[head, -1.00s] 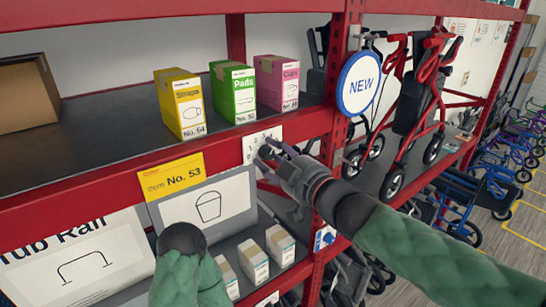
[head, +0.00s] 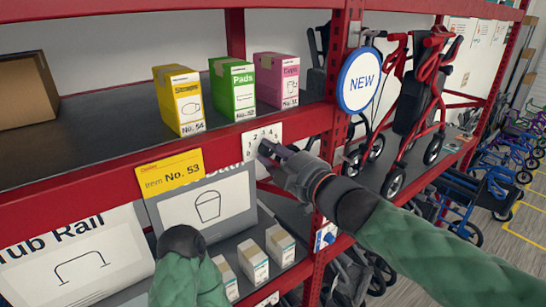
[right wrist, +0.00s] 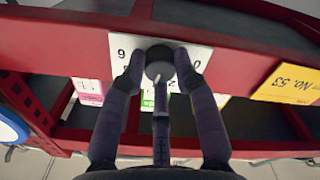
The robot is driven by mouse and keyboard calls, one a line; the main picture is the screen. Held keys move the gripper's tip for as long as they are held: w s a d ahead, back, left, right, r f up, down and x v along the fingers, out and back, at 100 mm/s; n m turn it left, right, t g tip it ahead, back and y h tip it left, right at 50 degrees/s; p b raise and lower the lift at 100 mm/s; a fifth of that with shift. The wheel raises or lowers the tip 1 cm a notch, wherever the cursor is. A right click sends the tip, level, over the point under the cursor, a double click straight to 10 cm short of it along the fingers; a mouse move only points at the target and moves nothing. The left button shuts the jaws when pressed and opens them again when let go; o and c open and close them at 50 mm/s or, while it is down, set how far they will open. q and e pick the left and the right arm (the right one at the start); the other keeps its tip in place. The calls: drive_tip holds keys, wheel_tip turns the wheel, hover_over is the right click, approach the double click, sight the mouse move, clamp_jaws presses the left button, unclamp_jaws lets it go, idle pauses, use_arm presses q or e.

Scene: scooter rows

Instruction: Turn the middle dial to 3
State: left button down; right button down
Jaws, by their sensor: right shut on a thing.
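A white dial plate (head: 258,131) with printed numbers is on the red shelf beam below the pink box. Its round dark knob (right wrist: 159,62) shows in the right wrist view. My right gripper (head: 266,151) is at the plate, its fingers (right wrist: 159,72) shut on the knob from both sides. In the wrist view the plate (right wrist: 120,45) appears upside down, with a 6 at left and a 0 at right. A pale mark on the knob points down in that picture; the number there is hidden by a finger. My left gripper is out of view.
Yellow (head: 180,100), green (head: 232,90) and pink (head: 277,80) boxes stand on the shelf above the beam. A yellow No. 53 label (head: 170,173) hangs left of the plate. A round NEW sign (head: 358,80) and a red post (head: 340,60) stand to the right.

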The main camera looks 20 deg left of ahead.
drive_tip(key=shift+n, duration=0.8)
drive_tip(key=c, duration=0.9)
unclamp_jaws()
drive_tip(key=shift+c, duration=0.2)
drive_tip(key=v, duration=1.2)
drive_tip(key=shift+a+f, duration=0.1)
